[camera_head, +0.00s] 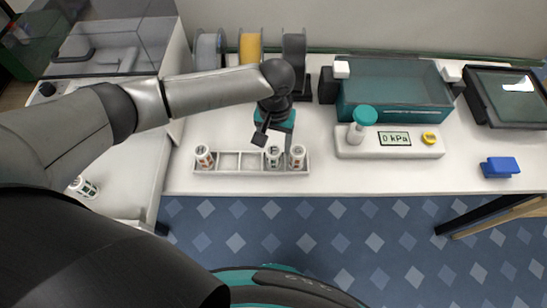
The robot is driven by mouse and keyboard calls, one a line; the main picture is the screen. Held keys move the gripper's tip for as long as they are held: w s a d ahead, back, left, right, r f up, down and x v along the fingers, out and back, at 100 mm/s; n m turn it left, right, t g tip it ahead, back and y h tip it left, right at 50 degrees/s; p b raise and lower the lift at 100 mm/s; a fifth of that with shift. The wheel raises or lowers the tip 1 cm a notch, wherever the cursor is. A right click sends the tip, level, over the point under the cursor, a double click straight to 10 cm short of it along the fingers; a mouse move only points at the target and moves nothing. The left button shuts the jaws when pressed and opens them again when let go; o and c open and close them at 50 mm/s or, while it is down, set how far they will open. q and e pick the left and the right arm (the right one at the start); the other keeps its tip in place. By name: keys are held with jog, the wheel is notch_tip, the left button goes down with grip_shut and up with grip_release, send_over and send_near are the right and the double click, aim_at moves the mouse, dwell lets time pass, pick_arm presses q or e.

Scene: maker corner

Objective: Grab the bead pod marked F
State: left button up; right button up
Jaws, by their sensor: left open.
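The bead pod marked F (273,158) stands upright in a white rack (240,170) on the worktable. It is a small white cylinder with a letter on top and coloured marks on its side. Another pod (297,157) stands just right of it in the same rack, and one more (204,157) is in the leftmost slot. My left gripper (272,140) is open, pointing down just above and behind the F pod, with nothing seen between its fingers. Whether a finger touches the pod is unclear. My right gripper is out of view.
Another pod (84,187) lies on the left surface. Spools (250,47) stand behind the rack. Right of it are a gauge unit (375,149) reading 0 kPa, a teal clear-topped box (395,95), a dark tray (510,97) and a blue block (500,167).

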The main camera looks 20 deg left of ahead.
aim_at(273, 151)
pick_arm(q)
jog(key=shift+s+a+f+b, duration=0.1)
jog(key=shift+f+b, duration=0.3)
jog(key=shift+f, duration=1.15)
jog(key=shift+s+f+b, duration=0.1)
jog(key=shift+f+b, duration=0.3)
jog(key=shift+f, duration=1.1)
jog(key=shift+c, duration=0.2)
jog(key=shift+r, duration=0.1)
grip_shut()
